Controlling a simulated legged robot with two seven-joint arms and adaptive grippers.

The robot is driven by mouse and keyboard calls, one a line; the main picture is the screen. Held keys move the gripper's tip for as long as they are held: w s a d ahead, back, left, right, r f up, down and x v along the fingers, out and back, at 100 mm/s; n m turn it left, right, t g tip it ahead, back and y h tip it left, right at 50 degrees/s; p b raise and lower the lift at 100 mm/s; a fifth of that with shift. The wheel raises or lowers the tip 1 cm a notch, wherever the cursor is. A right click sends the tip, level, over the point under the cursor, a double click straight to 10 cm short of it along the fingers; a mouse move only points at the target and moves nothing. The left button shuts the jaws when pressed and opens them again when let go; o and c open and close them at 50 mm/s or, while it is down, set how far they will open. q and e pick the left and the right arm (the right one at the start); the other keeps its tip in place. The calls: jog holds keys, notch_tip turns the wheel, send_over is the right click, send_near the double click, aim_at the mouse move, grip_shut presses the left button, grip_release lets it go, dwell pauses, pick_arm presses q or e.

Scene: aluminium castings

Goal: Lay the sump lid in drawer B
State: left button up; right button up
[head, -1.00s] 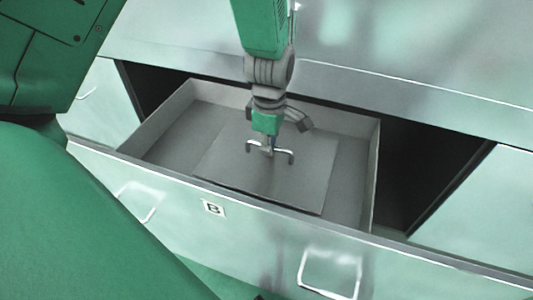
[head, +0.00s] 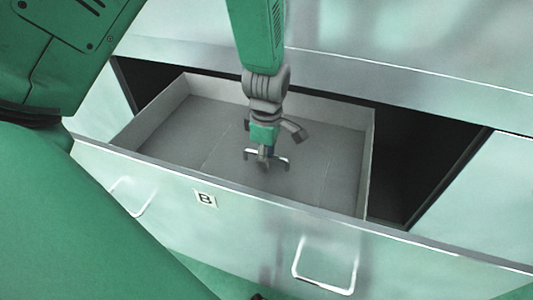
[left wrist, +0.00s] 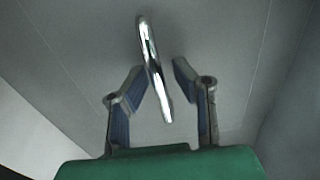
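Drawer B (head: 255,212) is pulled open, with a "B" label on its front. The sump lid (head: 305,172), a flat grey plate with a metal bar handle (head: 287,160), lies inside on the drawer's floor; its front edge is hidden behind the drawer front. My left gripper (head: 266,160) is over the lid's middle, at the handle. In the left wrist view, the lid (left wrist: 225,40) fills much of the picture. The handle (left wrist: 149,50) runs between the two spread fingers (left wrist: 160,70), with a gap on each side. My right gripper is not in view.
The drawer's walls stand up around the lid, with bare floor to its left and a narrower strip to its right. Dark openings (head: 425,165) flank the drawer. The cabinet's top (head: 420,50) overhangs at the back. A wire pull (head: 325,265) is on the drawer front.

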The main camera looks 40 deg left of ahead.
pick_arm(q)
jog(key=shift+a, duration=0.45)
jog(key=shift+a+r, duration=0.1)
jog(key=shift+r, duration=0.25)
notch_tip(320, 180, up, 11)
jog(key=p, duration=0.5)
jog(key=shift+r, duration=0.2)
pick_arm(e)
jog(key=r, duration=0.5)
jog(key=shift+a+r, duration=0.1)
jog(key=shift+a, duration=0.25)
pick_arm(q)
jog(key=shift+d, duration=0.3)
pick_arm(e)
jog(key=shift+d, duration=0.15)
